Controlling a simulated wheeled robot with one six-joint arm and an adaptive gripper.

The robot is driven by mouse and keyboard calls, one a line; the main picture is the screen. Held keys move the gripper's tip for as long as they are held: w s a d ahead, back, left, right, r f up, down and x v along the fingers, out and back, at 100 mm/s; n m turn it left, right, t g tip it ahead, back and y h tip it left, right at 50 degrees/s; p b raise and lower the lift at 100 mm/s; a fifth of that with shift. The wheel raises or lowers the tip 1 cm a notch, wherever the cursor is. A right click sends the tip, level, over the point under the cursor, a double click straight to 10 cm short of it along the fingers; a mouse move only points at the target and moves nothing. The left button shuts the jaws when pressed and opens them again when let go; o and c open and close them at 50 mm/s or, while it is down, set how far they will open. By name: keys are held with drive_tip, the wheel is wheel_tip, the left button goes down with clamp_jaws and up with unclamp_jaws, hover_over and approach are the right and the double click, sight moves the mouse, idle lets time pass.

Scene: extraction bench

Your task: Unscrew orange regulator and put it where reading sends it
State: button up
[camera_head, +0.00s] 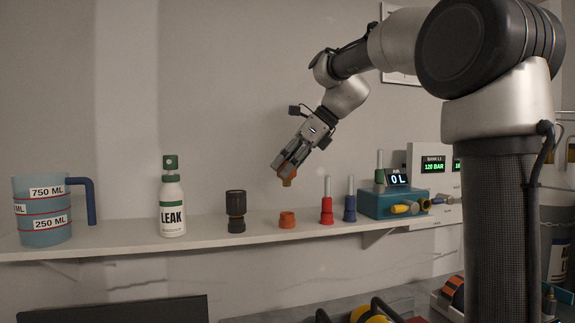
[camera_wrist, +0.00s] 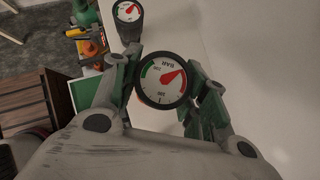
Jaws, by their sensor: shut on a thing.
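My gripper (camera_head: 286,167) is shut on the orange regulator (camera_head: 290,177) and holds it in the air above the shelf. The regulator is tilted. An orange ring-like piece (camera_head: 287,220) stands on the shelf below, apart from it. In the wrist view the held regulator's round gauge (camera_wrist: 161,77) faces the camera between my fingers. Its dial is white with a green arc at the left, and a red mark and needle toward the upper right; its figures are upside down and too small to read surely. A black regulator (camera_head: 236,211) stands upright on the shelf, left of the orange piece.
The shelf (camera_head: 110,245) also bears a blue jug (camera_head: 42,228), a LEAK bottle (camera_head: 172,207), a red piece (camera_head: 326,211), a blue piece (camera_head: 350,207) and a teal box (camera_head: 380,203) with a 0 L display. A panel (camera_head: 433,165) reads BANK L1, 120 BAR. Clutter lies below.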

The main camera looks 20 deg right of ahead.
sight(288, 186)
drive_tip(key=shift+f, duration=2.85)
drive_tip(key=shift+f, duration=1.3)
drive_tip(key=o, duration=1.4)
drive_tip(key=v, duration=1.2)
drive_tip(key=shift+s, duration=0.1)
